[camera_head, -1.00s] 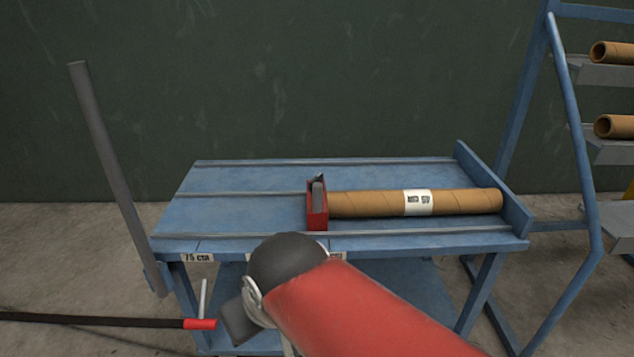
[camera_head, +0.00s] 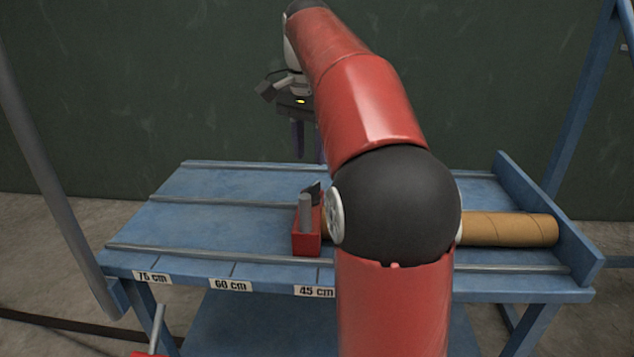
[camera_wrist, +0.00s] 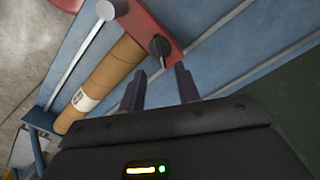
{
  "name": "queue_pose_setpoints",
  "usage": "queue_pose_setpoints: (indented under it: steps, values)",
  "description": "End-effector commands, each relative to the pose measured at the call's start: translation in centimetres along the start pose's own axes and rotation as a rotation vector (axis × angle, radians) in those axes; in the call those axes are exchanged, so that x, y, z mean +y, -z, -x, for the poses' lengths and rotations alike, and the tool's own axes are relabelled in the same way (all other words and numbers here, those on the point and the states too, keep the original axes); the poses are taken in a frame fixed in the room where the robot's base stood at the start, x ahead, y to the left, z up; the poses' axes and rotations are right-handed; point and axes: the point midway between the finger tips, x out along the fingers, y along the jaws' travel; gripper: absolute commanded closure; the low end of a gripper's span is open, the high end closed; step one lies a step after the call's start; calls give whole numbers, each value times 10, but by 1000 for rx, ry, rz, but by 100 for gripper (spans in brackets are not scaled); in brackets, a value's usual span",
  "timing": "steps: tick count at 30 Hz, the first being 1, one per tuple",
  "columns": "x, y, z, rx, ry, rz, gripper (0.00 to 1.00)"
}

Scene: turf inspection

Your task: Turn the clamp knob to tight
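The red clamp (camera_head: 306,243) stands on the blue bench against the left end of a cardboard tube (camera_head: 510,229). It carries a grey upright post and a dark knob (camera_head: 313,188). In the wrist view the knob (camera_wrist: 159,48) sits on the red clamp body (camera_wrist: 140,22), just beyond my fingertips. My gripper (camera_head: 309,155) points down above the far part of the bench, behind the clamp in the head view. Its two fingers (camera_wrist: 157,80) are apart, with nothing between them. I cannot read the knob's setting.
The blue bench (camera_head: 190,205) has raised rails and length labels along its front edge. My arm hides much of the tube in the head view. A grey pole (camera_head: 50,180) stands at the left and a blue frame (camera_head: 583,100) at the right. The bench's left part is clear.

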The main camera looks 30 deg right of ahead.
Motion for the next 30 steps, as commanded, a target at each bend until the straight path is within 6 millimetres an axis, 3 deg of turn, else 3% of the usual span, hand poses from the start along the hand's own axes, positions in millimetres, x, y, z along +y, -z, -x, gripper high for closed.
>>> queue_pose_setpoints:
  steps: [15, 27, 30]
  values:
    - [1, 1, -69, -4, -3, -9, 67]
    - [0, 1, -77, -3, -1, -8, 67]
    - [0, 1, -77, -2, -1, -8, 79]
